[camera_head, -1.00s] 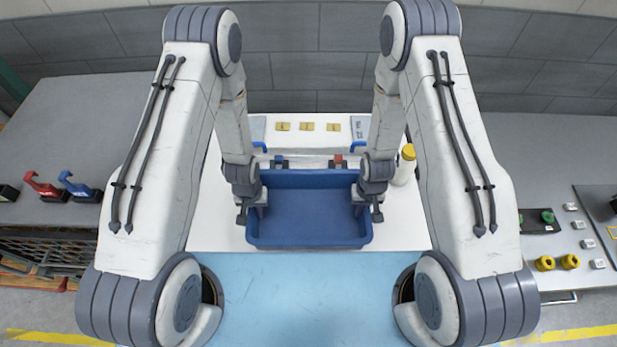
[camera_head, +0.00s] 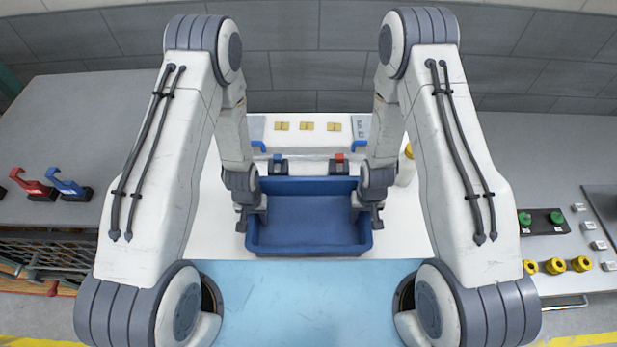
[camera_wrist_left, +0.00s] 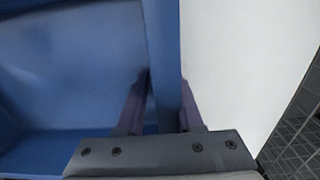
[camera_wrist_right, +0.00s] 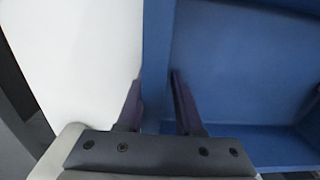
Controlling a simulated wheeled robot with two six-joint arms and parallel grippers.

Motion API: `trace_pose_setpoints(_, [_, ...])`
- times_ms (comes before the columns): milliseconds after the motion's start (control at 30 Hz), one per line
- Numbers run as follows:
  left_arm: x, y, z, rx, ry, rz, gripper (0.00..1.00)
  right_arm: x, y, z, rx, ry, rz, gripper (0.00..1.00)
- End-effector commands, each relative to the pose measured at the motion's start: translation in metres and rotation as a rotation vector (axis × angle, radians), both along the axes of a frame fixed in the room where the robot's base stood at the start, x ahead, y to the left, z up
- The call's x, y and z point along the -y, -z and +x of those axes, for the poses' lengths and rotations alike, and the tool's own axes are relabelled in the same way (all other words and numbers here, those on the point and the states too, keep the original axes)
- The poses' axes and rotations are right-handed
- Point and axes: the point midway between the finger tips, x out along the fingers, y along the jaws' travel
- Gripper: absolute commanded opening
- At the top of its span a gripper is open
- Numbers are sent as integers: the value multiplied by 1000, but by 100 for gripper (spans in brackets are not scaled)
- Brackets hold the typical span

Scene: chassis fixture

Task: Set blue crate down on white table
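The blue crate (camera_head: 308,215) is an open, empty bin between my two arms in the head view, over the white table (camera_head: 408,228). I cannot tell whether its base touches the table. My left gripper (camera_head: 250,216) is at the crate's left wall; in the left wrist view its fingers (camera_wrist_left: 163,108) straddle the wall (camera_wrist_left: 163,60), one inside and one outside. My right gripper (camera_head: 368,215) is at the right wall; in the right wrist view its fingers (camera_wrist_right: 155,105) straddle that wall (camera_wrist_right: 157,50) the same way.
Small devices with a blue top (camera_head: 278,165) and a red top (camera_head: 339,164) stand just behind the crate. A yellow-capped white bottle (camera_head: 406,168) is behind my right arm. A light blue surface (camera_head: 305,300) lies in front. Grey side tables (camera_head: 75,125) flank the white table.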

Motion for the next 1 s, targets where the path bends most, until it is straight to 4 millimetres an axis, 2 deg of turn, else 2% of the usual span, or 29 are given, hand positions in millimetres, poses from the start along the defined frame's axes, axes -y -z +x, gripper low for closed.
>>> trace_pose_setpoints(167, [0, -8, 1, 2, 0, 0, 35, 0, 0, 0, 0, 0, 0, 35])
trace_pose_setpoints(267, [0, -23, 2, 4, 0, -1, 35, 0, 0, 0, 0, 0, 0, 35])
trace_pose_setpoints(500, [0, -72, 2, 6, 0, -1, 35, 0, 0, 0, 0, 0, 0, 35])
trace_pose_setpoints(700, [0, -103, 1, 4, 0, -1, 35, 0, 0, 0, 0, 0, 0, 35])
trace_pose_setpoints(833, [0, -115, 1, 2, 0, 0, 35, 0, 0, 0, 0, 0, 0, 35])
trace_pose_setpoints(1000, [0, -120, 0, 0, 0, 0, 35, 0, -6, 1, 2, 0, 0, 35])
